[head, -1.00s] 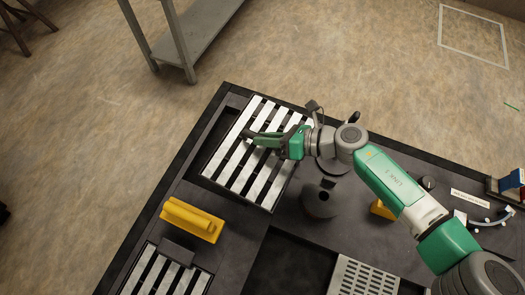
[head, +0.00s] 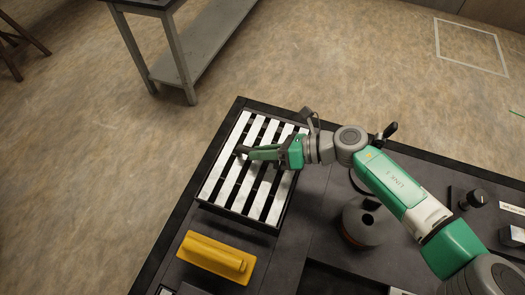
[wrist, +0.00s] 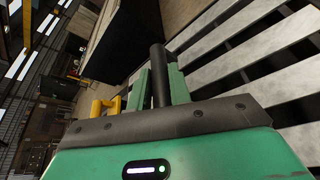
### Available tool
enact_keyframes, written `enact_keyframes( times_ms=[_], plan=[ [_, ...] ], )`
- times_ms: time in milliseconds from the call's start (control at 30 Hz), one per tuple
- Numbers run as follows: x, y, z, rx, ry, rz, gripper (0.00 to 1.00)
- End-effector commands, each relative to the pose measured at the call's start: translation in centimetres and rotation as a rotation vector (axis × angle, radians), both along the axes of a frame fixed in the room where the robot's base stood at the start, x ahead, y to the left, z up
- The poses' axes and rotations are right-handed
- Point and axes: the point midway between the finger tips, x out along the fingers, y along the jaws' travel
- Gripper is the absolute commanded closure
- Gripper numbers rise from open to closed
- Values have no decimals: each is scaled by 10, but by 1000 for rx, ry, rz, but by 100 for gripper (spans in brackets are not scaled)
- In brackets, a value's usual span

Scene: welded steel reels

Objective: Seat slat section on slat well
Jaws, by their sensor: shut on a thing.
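The slat section (head: 232,180) is a panel of pale metal slats with dark gaps, at the back left of the dark worktop. It lies over the slat well, whose dark edge (head: 240,222) shows along the front side. I cannot tell whether the panel is fully down in the well. My gripper (head: 252,153) reaches over the panel from the right. In the wrist view, its green fingers (wrist: 158,88) are shut on a dark upright post, the panel's handle (wrist: 158,62). The slats (wrist: 240,60) spread to the right there.
A yellow block (head: 215,257) lies in front of the panel. A dark round part with a hole (head: 368,222) stands to its right, and a black knob (head: 478,198) is further right. A grey metal bench (head: 205,55) stands on the floor behind the worktop.

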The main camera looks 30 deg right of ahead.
Motion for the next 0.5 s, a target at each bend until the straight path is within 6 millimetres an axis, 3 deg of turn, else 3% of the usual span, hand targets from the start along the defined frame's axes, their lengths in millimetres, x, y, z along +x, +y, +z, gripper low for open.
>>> enact_keyframes(
  times_ms=[500],
  plan=[
    [0, -1, -32, 5, 2, 0, 100]
  ],
)
